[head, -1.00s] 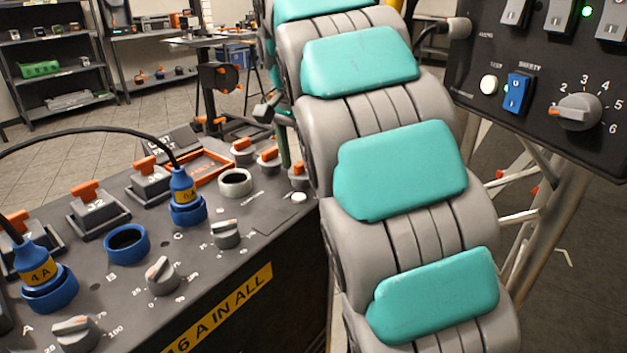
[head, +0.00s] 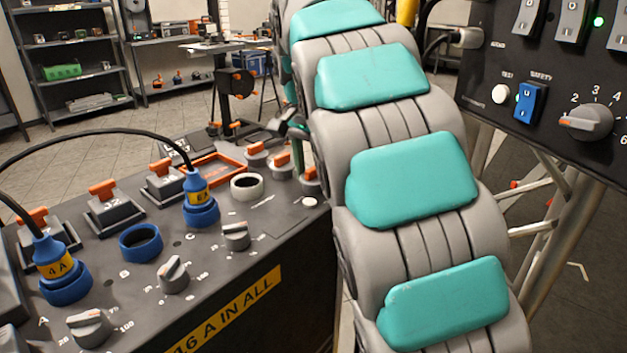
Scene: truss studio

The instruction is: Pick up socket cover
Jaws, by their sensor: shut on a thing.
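I cannot pick out a loose socket cover. On the dark control console (head: 240,335), a blue socket (head: 140,243) and a pale grey socket ring (head: 247,187) stand uncovered, with dark openings. Two more blue sockets hold plugs: the plug marked 4A (head: 52,264) at the left and a second yellow-labelled plug (head: 199,190) farther back. Whatever lies behind my arm is hidden.
A black cable (head: 90,132) arches over the console from the rear plug. Orange-handled switches (head: 108,203) line its far side. A switch panel (head: 560,80) on metal struts (head: 570,245) stands close at the right. Shelves (head: 75,70) stand at the back left, with open floor before them.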

